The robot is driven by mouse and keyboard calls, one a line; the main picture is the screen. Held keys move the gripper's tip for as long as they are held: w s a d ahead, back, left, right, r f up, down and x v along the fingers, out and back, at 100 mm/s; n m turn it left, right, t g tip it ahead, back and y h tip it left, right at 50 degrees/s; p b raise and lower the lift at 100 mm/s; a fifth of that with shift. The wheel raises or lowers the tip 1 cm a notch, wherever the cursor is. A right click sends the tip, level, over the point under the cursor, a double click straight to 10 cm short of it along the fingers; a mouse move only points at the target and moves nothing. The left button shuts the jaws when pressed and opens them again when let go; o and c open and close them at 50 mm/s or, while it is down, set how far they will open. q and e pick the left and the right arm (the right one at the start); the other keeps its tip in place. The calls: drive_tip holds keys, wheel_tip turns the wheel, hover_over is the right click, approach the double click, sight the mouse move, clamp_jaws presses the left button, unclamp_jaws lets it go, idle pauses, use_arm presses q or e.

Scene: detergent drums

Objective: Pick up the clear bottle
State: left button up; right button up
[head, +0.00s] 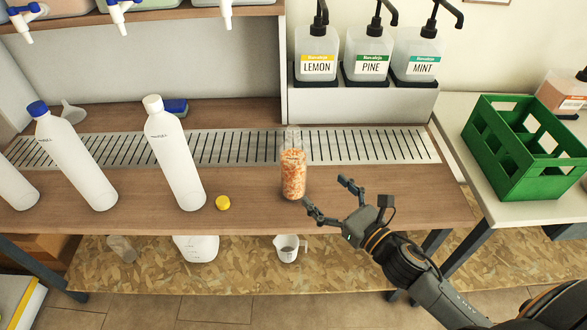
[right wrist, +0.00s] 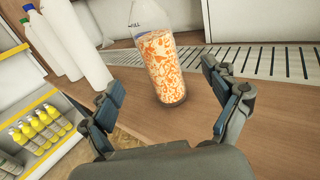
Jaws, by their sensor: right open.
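The clear bottle (head: 293,172) stands upright on the wooden counter, in front of the metal drain grate. It is filled with orange and white bits, and its upper part is see-through. In the right wrist view the bottle (right wrist: 162,62) stands beyond and between the spread fingers, with its top cut off by the frame edge. My right gripper (head: 329,200) is open and empty, just to the right of and nearer than the bottle; its two fingers also show in the right wrist view (right wrist: 165,92). My left gripper is not in view.
White bottles (head: 174,155) stand left on the counter, with a yellow cap (head: 222,203) near them. Pump dispensers (head: 368,58) stand on a raised shelf behind. A green crate (head: 520,150) sits on the right table. A measuring jug (head: 288,249) is on the lower shelf.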

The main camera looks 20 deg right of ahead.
sight(304, 170)
drive_tip(key=x, duration=0.5)
drive_tip(key=shift+w+p, duration=0.3)
drive_tip(key=shift+p, duration=0.05)
drive_tip(key=shift+a+p+x, duration=0.2)
drive_tip(key=shift+p+x, duration=0.05)
drive_tip(key=shift+x, duration=1.25)
drive_tip(key=shift+a+p+x, duration=0.15)
drive_tip(key=shift+p+x, duration=0.05)
drive_tip(key=shift+x, duration=1.3)
drive_tip(key=shift+s+f, duration=0.1)
drive_tip(key=shift+s, duration=0.05)
drive_tip(key=shift+c, duration=0.2)
drive_tip(key=c, duration=1.5)
drive_tip(key=shift+c, duration=0.8)
